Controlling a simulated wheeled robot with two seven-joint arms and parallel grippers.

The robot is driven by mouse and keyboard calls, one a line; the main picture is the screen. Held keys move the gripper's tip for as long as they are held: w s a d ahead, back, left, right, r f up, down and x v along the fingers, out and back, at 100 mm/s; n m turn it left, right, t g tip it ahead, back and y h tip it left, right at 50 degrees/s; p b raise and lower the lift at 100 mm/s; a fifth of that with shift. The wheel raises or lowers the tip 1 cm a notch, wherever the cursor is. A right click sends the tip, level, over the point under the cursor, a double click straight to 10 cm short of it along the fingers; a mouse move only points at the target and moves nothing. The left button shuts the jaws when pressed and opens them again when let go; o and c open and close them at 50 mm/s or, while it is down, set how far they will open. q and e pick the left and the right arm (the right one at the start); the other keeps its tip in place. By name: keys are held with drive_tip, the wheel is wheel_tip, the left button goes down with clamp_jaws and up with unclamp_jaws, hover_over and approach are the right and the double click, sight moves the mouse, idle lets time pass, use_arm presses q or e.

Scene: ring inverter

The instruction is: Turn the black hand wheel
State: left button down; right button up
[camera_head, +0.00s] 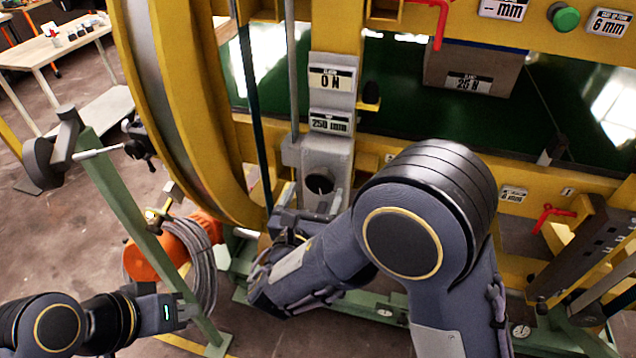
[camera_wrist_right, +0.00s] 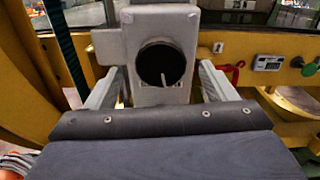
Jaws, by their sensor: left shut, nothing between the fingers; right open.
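The black hand wheel (camera_head: 319,182) is a small dark disc on the front of a grey upright column (camera_head: 325,152). In the right wrist view the wheel (camera_wrist_right: 158,64) faces me, with a thin light pin or handle at its lower middle. My right gripper (camera_head: 307,208) is just in front of and below the wheel, partly hidden by my arm. In the wrist view its two fingers (camera_wrist_right: 161,72) are apart, one on each side of the wheel, with gaps and no visible contact. My left gripper (camera_head: 188,311) is shut and empty at lower left, far from the wheel.
A yellow ring frame (camera_head: 165,90) stands left of the column. A green post (camera_head: 130,215) and an orange reel (camera_head: 165,250) with grey cable are near my left gripper. A box (camera_head: 475,70) sits on the green bed behind. Red levers (camera_head: 548,215) are at right.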

sight(319, 185)
drive_tip(key=shift+x, duration=1.6)
drive_tip(key=shift+c, duration=0.5)
drive_tip(key=c, duration=0.9)
drive_tip(key=shift+f+m+b, duration=0.2)
drive_tip(key=shift+m+b, duration=0.2)
drive_tip(key=shift+b, duration=0.15)
drive_tip(key=m+b, duration=0.9)
drive_tip(key=b, duration=0.6)
drive_tip(key=shift+d+f, duration=0.1)
drive_tip(key=shift+f, duration=0.05)
drive_tip(key=shift+r+m+b, duration=0.2)
drive_tip(key=shift+m+b, duration=0.6)
drive_tip(key=shift+b, duration=0.3)
drive_tip(key=o, duration=1)
